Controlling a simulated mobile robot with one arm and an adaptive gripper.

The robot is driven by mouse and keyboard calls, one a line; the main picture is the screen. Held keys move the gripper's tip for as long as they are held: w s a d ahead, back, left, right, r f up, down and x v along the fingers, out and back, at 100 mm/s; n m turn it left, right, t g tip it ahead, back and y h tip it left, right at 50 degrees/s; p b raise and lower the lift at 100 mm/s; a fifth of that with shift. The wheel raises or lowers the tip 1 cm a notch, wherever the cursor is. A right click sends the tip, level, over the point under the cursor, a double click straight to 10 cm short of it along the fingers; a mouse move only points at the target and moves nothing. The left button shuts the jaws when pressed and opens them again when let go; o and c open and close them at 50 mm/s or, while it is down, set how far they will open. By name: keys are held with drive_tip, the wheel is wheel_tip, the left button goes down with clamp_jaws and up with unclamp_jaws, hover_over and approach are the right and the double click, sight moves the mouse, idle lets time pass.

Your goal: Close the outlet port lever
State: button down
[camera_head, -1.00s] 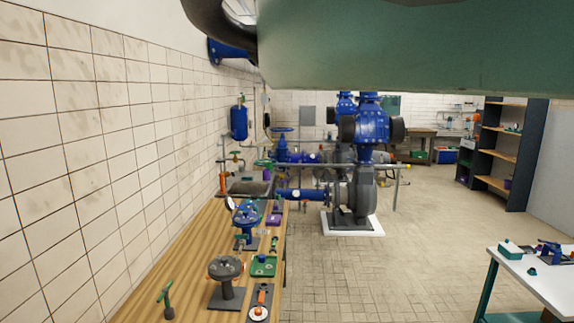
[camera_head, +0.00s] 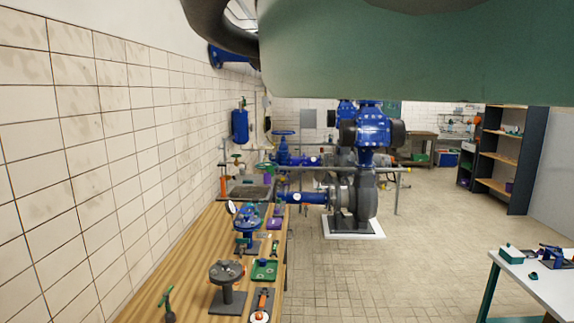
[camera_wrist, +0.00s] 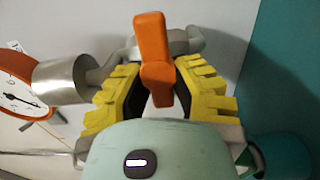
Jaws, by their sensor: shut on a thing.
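In the wrist view, an orange lever (camera_wrist: 152,50) sits on a metal pipe fitting (camera_wrist: 186,42). My gripper (camera_wrist: 163,82), with ridged yellow fingers, is shut on this lever, one finger on each side. The lever's handle sticks out up past the fingers, and its lower end lies between them. The head view does not show my gripper. I cannot pick out this lever in the head view.
A round gauge (camera_wrist: 18,95) with an orange rim is at left in the wrist view, beside a metal cylinder (camera_wrist: 60,80). In the head view, a wooden bench (camera_head: 180,265) runs along the tiled wall. Blue pumps (camera_head: 366,133) stand behind it, and open floor lies right.

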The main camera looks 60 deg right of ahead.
drive_tip(key=c, duration=0.8)
unclamp_jaws()
drive_tip(key=shift+d, duration=0.1)
drive_tip(key=v, duration=1.1)
drive_tip(key=shift+s, duration=0.45)
drive_tip(key=shift+d, duration=0.1)
